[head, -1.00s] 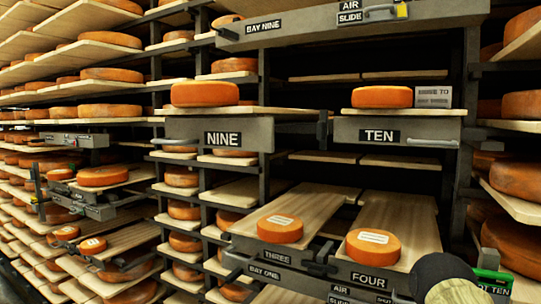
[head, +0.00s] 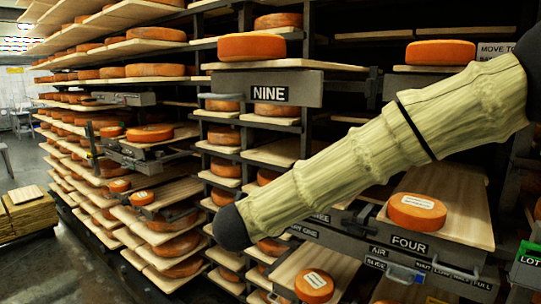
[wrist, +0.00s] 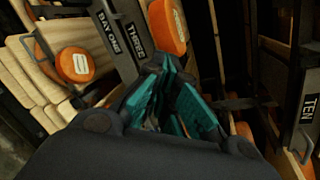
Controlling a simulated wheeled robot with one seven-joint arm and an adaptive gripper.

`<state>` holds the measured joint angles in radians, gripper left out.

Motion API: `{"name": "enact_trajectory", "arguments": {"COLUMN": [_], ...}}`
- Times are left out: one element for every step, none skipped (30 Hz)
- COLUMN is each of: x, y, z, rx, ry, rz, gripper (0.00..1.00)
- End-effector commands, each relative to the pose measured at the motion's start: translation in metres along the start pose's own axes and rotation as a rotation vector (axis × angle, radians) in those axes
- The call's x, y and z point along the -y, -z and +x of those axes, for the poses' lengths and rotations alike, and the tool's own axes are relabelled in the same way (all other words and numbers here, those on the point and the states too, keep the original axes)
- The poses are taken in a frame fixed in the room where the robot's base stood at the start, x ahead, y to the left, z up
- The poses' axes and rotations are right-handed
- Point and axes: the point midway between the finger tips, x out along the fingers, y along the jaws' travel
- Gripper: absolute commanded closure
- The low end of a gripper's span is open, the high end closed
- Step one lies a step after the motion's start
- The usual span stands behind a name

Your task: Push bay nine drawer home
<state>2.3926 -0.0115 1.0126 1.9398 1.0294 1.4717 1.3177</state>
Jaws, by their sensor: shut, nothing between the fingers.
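The bay nine drawer has a grey front (head: 300,88) with a black NINE label, in the upper middle of the head view. A handle (head: 222,97) is at the front's left end. A pale board (head: 340,66) lies above the front and carries an orange cheese wheel (head: 252,47). The drawer stands out from the rack, but by how much I cannot tell. My gripper (wrist: 180,72) shows in the wrist view, its teal-padded fingers shut and empty. It is near the THREE and TEN fronts; the NINE front does not show there. The head view does not show my gripper.
My sleeved arm crosses the head view, hiding part of the rack. The FOUR drawer (head: 400,240) stands out low on the right with a cheese on it. In the wrist view, the TEN front (wrist: 306,105) is at right. Open floor (head: 50,260) lies at left.

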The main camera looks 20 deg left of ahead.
Motion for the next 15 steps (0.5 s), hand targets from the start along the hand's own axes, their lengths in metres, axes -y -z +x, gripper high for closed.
{"name": "enact_trajectory", "arguments": {"x": [0.025, 0.037, 0.054, 0.066, 0.076, 0.089, 0.099, 0.107, 0.117, 0.123, 0.129, 0.134, 0.138, 0.142, 0.145], "y": [-0.035, -0.051, -0.071, -0.084, -0.096, -0.110, -0.119, -0.127, -0.136, -0.141, -0.146, -0.150, -0.153, -0.155, -0.157], "z": [-0.029, -0.046, -0.070, -0.088, -0.106, -0.130, -0.148, -0.165, -0.186, -0.200, -0.213, -0.228, -0.238, -0.246, -0.255], "rx": [0.000, -0.005, -0.012, -0.018, -0.024, -0.031, -0.037, -0.044, -0.051, -0.057, -0.062, -0.069, -0.073, -0.077, -0.081], "ry": [0.029, 0.042, 0.057, 0.067, 0.074, 0.082, 0.087, 0.091, 0.094, 0.095, 0.097, 0.097, 0.098, 0.098, 0.098], "rz": [0.128, 0.203, 0.303, 0.375, 0.444, 0.528, 0.587, 0.641, 0.706, 0.748, 0.787, 0.830, 0.856, 0.879, 0.903], "gripper": [1.00, 1.00, 1.00, 1.00, 1.00, 1.00, 1.00, 1.00, 1.00, 1.00, 1.00, 1.00, 1.00, 1.00, 1.00]}}
